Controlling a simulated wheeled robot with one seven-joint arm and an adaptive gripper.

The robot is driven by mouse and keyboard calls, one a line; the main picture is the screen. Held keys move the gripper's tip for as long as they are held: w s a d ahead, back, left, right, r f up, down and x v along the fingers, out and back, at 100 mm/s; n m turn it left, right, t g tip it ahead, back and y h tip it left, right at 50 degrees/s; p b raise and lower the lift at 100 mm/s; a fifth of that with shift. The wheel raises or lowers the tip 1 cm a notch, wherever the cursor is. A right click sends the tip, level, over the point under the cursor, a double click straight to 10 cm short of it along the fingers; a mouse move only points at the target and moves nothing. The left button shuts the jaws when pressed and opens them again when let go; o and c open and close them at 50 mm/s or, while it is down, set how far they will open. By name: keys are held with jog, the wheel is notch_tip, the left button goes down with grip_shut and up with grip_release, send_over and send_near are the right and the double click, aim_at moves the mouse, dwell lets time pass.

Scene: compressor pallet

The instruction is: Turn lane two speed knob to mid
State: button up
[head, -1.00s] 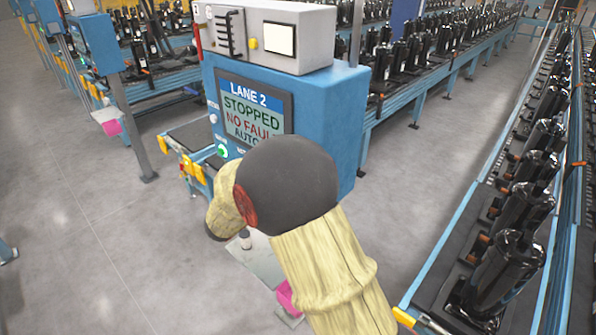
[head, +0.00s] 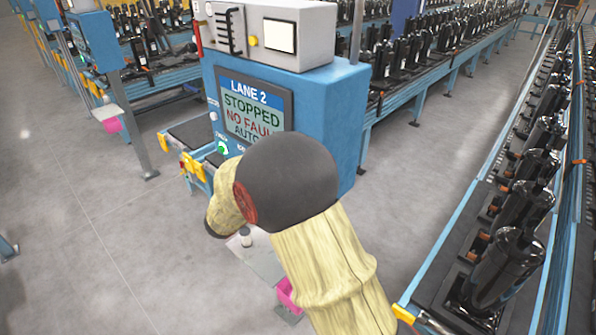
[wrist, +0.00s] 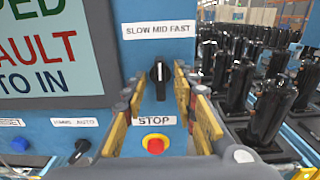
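The speed knob (wrist: 158,82) is black and sits on the blue panel under a white label (wrist: 157,29) reading SLOW MID FAST. A pale mark shows near its top, and it looks about upright. My gripper (wrist: 160,86) is open, with one yellow-padded finger left of the knob and one right of it. Gaps show on both sides, so the fingers look apart from it. In the head view the blue Lane 2 cabinet (head: 345,125) has a screen (head: 255,108) reading STOPPED, NO FAULT, AUTO. There my arm hides the knob and my fingers.
A red stop button (wrist: 155,145) with a yellow surround is below the knob, between the fingers. A black selector (wrist: 79,151) and blue reset button (wrist: 20,145) are lower left. A conveyor of black compressors (head: 505,262) runs at the right. Open floor (head: 90,230) lies left.

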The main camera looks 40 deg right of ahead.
jog(key=s+a, duration=0.1)
jog(key=a, duration=1.1)
jog(key=s+a+f+m+g+y+b, duration=0.25)
jog(key=s+f+m+y, duration=0.25)
jog(key=s+f, duration=0.25)
jog(key=s+a+f+m+g+y+b, duration=0.1)
jog(key=s+a+f+m+y+b, duration=0.1)
jog(key=s+a+f+m+y, duration=0.5)
jog(key=s+a+f+m+t+y+b, duration=0.3)
jog(key=f+b, duration=0.4)
jog(key=b, duration=0.5)
jog(key=s+a+f+m+t+y+b, duration=0.2)
jog(key=a+f+t+b, duration=0.3)
jog(key=b, duration=0.8)
notch_tip(320, 180, down, 2)
jog(key=shift+s+a+f+m+y, duration=0.1)
jog(key=shift+s+a+m+y, duration=0.35)
jog(key=shift+a+m, duration=0.45)
